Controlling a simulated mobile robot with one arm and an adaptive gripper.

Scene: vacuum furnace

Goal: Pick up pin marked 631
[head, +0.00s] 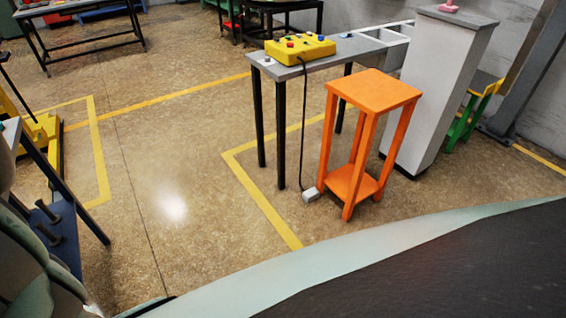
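A pair of dark pin-like pieces (46,229) stand on a dark blue shelf (69,250) of a stand at the left edge. They are small and no marking can be read on them, so I cannot tell whether either is the pin marked 631. I see no number 631 anywhere in the head view. My gripper is not in view.
An orange stool (375,88) stands beside a narrow grey table (330,57) bearing a yellow control box (299,50). A tall white pedestal (431,85) is behind it. A workbench (75,45) is at the back left. The central floor (180,160) is clear.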

